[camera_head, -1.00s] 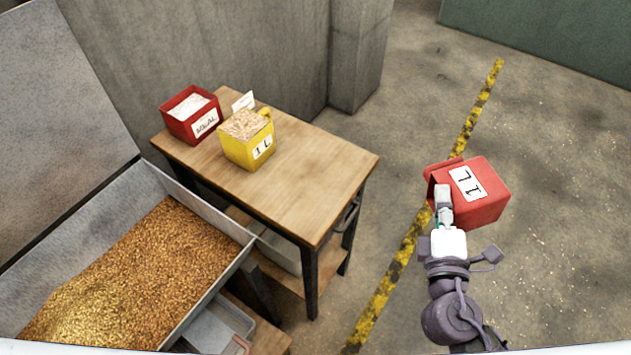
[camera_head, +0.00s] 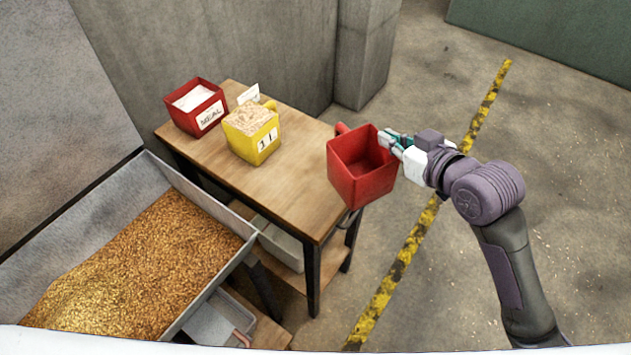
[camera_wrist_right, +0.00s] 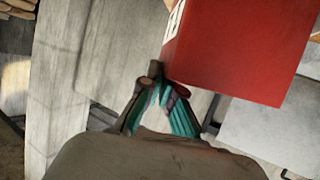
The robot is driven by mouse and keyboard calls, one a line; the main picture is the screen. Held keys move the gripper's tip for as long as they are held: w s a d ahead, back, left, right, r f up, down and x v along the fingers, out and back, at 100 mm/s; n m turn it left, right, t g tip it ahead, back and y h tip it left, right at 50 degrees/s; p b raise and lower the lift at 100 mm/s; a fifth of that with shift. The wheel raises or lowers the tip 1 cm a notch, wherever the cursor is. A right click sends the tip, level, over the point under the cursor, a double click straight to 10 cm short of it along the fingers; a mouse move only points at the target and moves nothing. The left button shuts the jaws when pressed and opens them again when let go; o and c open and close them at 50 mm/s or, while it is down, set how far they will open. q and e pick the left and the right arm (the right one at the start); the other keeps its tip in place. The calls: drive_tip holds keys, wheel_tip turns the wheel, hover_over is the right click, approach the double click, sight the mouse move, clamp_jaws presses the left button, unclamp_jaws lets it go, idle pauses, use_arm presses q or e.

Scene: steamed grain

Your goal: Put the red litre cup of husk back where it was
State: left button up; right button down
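The red litre cup (camera_head: 362,181) is in the air at the right edge of the wooden table (camera_head: 310,205) in the head view. Its open top faces me and it looks empty inside. My right gripper (camera_head: 388,141) is shut on it at its upper right side. In the right wrist view the cup's red wall (camera_wrist_right: 240,50) fills the upper right, with part of a white label, and my fingers (camera_wrist_right: 160,95) meet beside it. A yellow cup (camera_head: 252,143) of pale flakes, marked with a litre label, stands on the table. My left gripper is not in view.
A red box labelled MEAL (camera_head: 195,105) and a small white card (camera_head: 248,94) stand at the table's back left. The table's front right is bare. A grain-filled metal trough (camera_head: 130,265) lies left of the table.

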sight(339, 131)
drive_tip(key=shift+w+a+r+y, duration=0.1)
drive_tip(key=shift+a+r+y, duration=0.1)
drive_tip(key=shift+a, duration=0.2)
drive_tip(key=shift+a+r+y, duration=0.15)
drive_tip(key=shift+a+y, duration=0.05)
drive_tip(key=shift+a, duration=0.15)
drive_tip(key=x, duration=0.4)
drive_tip(key=s+a+f+p+x, duration=0.1)
drive_tip(key=x, duration=0.3)
drive_tip(key=f+x, duration=0.1)
drive_tip(key=x, duration=0.3)
drive_tip(key=shift+s+a+f+p, duration=0.1)
drive_tip(key=shift+s+a+p, duration=0.15)
drive_tip(key=shift+p, duration=0.15)
drive_tip(key=shift+w+f+g, duration=0.1)
drive_tip(key=shift+f+g, duration=0.1)
drive_tip(key=shift+g, duration=0.1)
drive_tip(key=shift+f+p, duration=0.35)
drive_tip(key=shift+f, duration=1.65)
drive_tip(key=c, duration=1.3)
unclamp_jaws()
drive_tip(key=b+v, duration=0.1)
drive_tip(key=v, duration=1.1)
